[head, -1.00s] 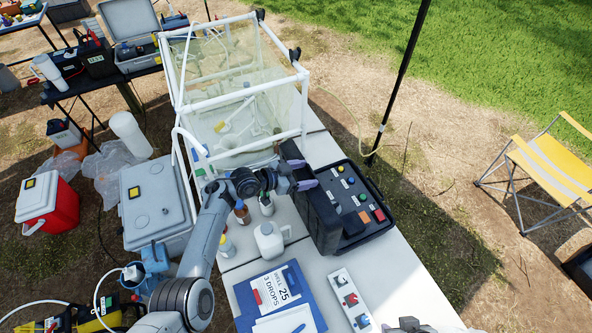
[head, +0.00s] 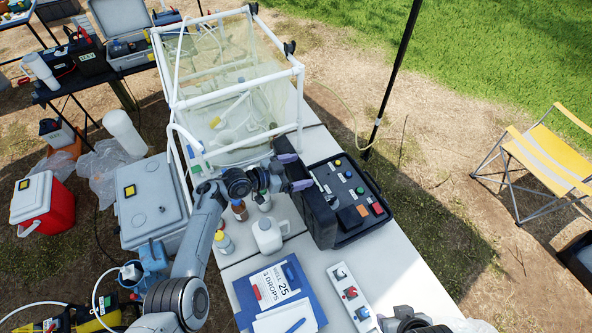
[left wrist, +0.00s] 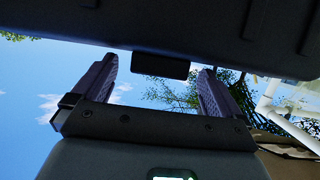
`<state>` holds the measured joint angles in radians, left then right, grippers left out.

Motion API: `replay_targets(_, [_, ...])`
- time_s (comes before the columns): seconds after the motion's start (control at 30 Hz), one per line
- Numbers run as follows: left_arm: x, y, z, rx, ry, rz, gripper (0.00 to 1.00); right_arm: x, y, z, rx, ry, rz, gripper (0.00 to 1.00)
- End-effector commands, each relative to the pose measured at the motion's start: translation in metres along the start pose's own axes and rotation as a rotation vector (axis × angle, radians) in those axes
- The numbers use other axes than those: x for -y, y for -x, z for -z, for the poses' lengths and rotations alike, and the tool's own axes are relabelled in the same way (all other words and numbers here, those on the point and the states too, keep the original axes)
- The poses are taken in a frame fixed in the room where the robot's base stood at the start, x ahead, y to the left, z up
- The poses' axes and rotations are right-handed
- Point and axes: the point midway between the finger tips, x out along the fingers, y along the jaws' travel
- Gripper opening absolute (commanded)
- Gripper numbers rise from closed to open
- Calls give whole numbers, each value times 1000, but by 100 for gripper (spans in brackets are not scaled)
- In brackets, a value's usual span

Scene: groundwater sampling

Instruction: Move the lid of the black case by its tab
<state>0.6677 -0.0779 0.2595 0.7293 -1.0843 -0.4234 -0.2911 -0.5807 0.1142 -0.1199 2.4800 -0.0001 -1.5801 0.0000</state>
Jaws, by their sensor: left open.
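The black case (head: 352,228) lies open on the white table, with its control panel of coloured buttons facing up. Its lid (head: 318,222) stands raised along the case's left side. My left gripper (head: 296,171) is at the lid's upper edge, its two fingers apart. In the left wrist view the lid (left wrist: 200,28) fills the top as a dark slab, and its small black tab (left wrist: 160,66) hangs between the open fingers of my left gripper (left wrist: 160,82), with space on both sides. The tab is hidden in the head view. My right gripper's fingers are not visible.
A white-framed clear enclosure (head: 235,90) stands just behind the lid. Bottles and a white jug (head: 268,236) stand below my left forearm. A blue clipboard (head: 243,296) and a white strip with small parts (head: 348,296) lie in front. Table right of the case is clear.

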Motion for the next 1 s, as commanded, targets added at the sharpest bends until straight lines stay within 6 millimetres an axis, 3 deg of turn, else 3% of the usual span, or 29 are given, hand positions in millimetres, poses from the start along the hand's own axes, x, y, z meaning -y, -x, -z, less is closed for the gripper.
replay_targets(0.27, [1, 14, 0, 0, -2, 3, 100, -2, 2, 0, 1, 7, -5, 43])
replay_targets(0.7, [0, 83, -1, 3, -2, 2, 100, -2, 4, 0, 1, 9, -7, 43])
replay_targets(1.0, [0, 107, 0, 1, -1, 0, 100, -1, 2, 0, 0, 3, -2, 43])
